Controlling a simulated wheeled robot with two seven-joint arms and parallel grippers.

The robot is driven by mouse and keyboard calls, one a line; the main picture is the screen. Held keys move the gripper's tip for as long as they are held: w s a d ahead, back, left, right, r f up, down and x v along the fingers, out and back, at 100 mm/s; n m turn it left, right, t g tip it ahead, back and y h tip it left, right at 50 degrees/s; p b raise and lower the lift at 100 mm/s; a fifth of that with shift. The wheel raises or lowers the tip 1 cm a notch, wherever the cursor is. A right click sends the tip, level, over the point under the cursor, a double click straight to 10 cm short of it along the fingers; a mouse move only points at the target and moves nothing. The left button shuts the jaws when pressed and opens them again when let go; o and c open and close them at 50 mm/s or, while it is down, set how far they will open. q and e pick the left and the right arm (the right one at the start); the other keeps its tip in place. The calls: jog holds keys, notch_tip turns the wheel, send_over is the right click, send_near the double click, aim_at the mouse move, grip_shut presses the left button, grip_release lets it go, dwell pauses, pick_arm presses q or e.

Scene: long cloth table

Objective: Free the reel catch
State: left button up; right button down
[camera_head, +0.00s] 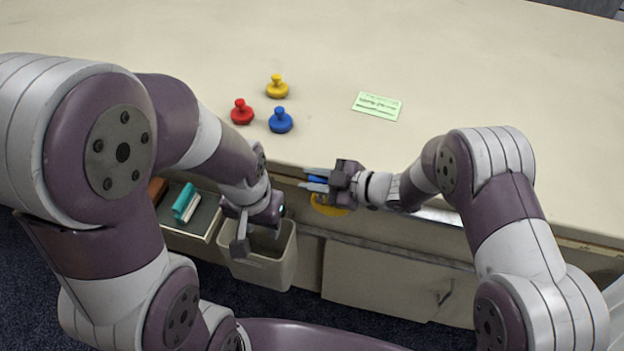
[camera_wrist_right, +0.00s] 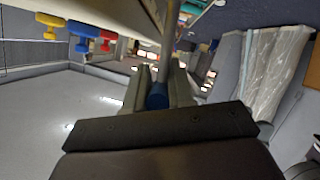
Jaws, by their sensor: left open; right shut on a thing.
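My right gripper (camera_head: 313,180) is at the table's front edge, its fingers pointing left. It is shut on a small blue part (camera_head: 318,179). In the right wrist view the blue part (camera_wrist_right: 157,96) sits between the fingers, with a grey bar (camera_wrist_right: 169,40) beyond it. A yellow rounded piece (camera_head: 329,206) shows just below the right gripper on the table front; the gripper hides part of it. I cannot tell whether the blue part is the reel catch. My left gripper (camera_head: 262,240) is open and points down at the grey bin.
Red (camera_head: 242,112), yellow (camera_head: 277,87) and blue (camera_head: 281,121) knobbed pieces stand on the table (camera_head: 480,80), beside a green card (camera_head: 377,106). A grey bin (camera_head: 265,270) hangs in front, next to a tray (camera_head: 205,222) holding a teal item (camera_head: 186,202). The tabletop's right side is clear.

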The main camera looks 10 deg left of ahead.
jog(key=shift+w+r, duration=0.1)
jog(key=shift+w, duration=0.45)
jog(key=c, duration=1.1)
grip_release()
jog(key=shift+o, duration=0.2)
jog(key=shift+w, duration=0.15)
jog(key=v, duration=1.2)
jog(key=shift+d, duration=0.35)
